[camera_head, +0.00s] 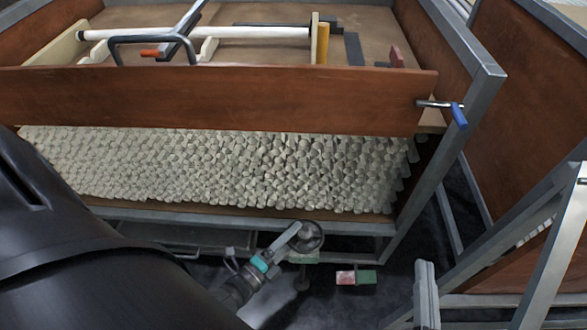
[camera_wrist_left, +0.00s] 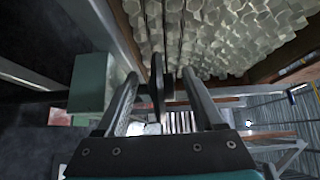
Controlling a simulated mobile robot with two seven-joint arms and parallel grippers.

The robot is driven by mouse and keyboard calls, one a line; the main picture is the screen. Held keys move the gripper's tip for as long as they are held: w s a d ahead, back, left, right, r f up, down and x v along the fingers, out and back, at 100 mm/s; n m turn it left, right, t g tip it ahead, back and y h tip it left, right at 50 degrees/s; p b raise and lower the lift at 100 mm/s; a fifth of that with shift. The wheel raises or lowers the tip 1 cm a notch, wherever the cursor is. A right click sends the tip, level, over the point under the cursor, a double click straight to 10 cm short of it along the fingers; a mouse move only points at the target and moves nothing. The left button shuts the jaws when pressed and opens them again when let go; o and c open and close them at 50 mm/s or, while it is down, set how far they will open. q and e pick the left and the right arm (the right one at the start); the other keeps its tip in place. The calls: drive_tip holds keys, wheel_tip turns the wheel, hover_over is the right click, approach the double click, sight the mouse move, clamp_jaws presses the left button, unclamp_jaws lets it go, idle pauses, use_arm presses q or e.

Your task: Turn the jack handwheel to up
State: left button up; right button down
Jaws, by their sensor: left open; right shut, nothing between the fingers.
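The jack handwheel (camera_head: 310,236) is a small grey disc at the front lower edge of the rack, centre of the head view. My left gripper (camera_head: 290,238), with a teal band behind it, reaches up to the wheel from the lower left. In the left wrist view the handwheel (camera_wrist_left: 157,88) shows as a dark, thin disc, nearly edge-on, between the two open fingers of my left gripper (camera_wrist_left: 160,85). A gap shows on each side, so I see no grip on it. My right gripper is not in view.
The metal-framed rack (camera_head: 250,221) holds a stack of glass tubes (camera_head: 230,168) behind a brown board (camera_head: 210,100). A green box (camera_wrist_left: 90,82) stands left of my fingers. Red and green blocks (camera_head: 367,277) sit right of the wheel. A blue-handled rod (camera_head: 459,115) sticks out at right.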

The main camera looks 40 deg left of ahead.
use_arm(q)
drive_tip(key=shift+w, duration=0.3)
clamp_jaws()
idle(0.5)
